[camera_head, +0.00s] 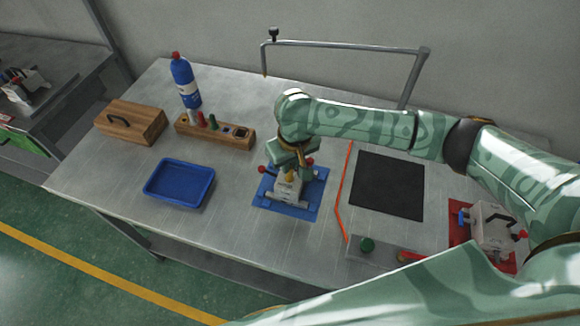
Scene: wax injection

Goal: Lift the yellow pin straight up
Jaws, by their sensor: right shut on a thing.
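My right gripper (292,170) is over the grey mould block (287,190) on the blue mat (311,205), in the middle of the table. The yellow pin (289,177) shows as a small yellow spot at the top of the block, just under the gripper. The gripper is shut on the yellow pin, but the wrist partly covers the fingers. I cannot tell whether the pin's lower end is still inside the block. My left gripper is not in view.
A blue tray (180,183), a wooden box (130,122), a wooden holder (216,133) and a blue bottle (185,82) stand on the left. A black pad (388,185) and another block (492,226) on a red mat are right. A metal frame (345,46) stands behind.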

